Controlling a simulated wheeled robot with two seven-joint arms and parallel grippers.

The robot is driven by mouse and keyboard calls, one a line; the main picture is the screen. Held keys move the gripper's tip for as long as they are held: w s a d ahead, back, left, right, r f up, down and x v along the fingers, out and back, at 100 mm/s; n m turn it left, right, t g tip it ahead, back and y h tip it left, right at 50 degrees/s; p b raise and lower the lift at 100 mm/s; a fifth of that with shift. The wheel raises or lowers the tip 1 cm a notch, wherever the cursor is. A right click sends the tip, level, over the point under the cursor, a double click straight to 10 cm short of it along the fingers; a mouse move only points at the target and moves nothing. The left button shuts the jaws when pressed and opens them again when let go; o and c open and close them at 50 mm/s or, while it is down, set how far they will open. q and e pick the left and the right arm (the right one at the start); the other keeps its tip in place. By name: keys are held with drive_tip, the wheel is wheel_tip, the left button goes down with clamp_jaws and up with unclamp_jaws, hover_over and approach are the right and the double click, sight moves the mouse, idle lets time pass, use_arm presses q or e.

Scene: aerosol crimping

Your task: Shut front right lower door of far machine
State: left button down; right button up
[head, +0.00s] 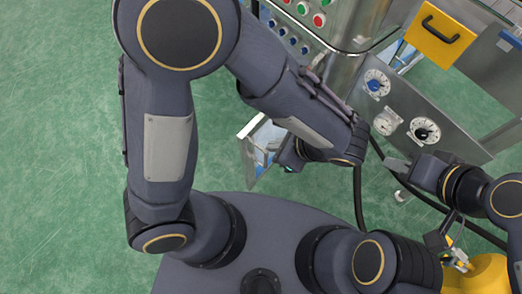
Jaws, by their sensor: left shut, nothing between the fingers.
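The machine (409,112) stands at the upper right, with a button panel and a metal face with dials. A framed door with a clear pane (249,160) stands open at its lower left, sticking out over the green floor. Its hinge side is hidden behind my left forearm. My left gripper (287,158) is shut and empty, just right of the door's pane; I cannot tell if it touches it.
A yellow panel with a black handle (440,30) is at the top right. Black hoses (358,190) run down to the floor near the right gripper. A yellow object (488,274) is at the lower right. The green floor at left is clear.

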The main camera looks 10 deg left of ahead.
use_arm(q)
drive_tip(key=d+f+m+t+y, duration=0.1)
drive_tip(key=d+f+m+t, duration=0.1)
drive_tip(key=d+f+m, duration=0.15)
drive_tip(key=b, duration=0.3)
approach(247, 142)
drive_tip(key=d+f+x, duration=0.1)
drive_tip(key=x, duration=0.4)
drive_tip(key=shift+w+a+r+n, duration=0.1)
drive_tip(key=shift+a+r+n, duration=0.05)
drive_tip(key=shift+a+n, duration=0.15)
drive_tip(key=shift+w+a+r+n, duration=0.1)
drive_tip(key=shift+a+n, duration=0.05)
drive_tip(key=shift+a, duration=0.25)
